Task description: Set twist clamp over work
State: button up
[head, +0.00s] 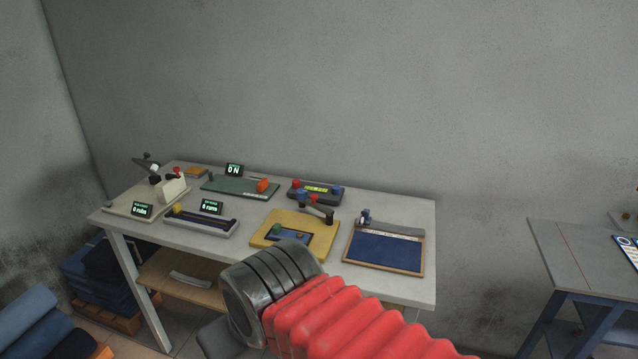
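The yellow fixture board (262,241) stands near the front middle of the white table. A dark swing arm with an orange-brown tip (318,209), which looks like the twist clamp, sits at the board's back right. A blue plate (287,235) with green and orange spots lies on the board, nearer the front, and may be the work. The arm appears to be off to the back of this plate. My red-sleeved arm crosses the foreground in front of the table. My gripper's fingers do not show.
A green board (235,186) with an orange block, a dark unit with red and blue knobs (316,189), a blue-topped tray (383,252), a slotted grey unit (200,222) and a cream fixture (172,188) share the table. A blue-framed bench (565,260) stands right.

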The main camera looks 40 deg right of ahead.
aim_at(312, 202)
jog(key=z, duration=0.4)
jog(key=i, duration=1.5)
jog(key=z, duration=0.4)
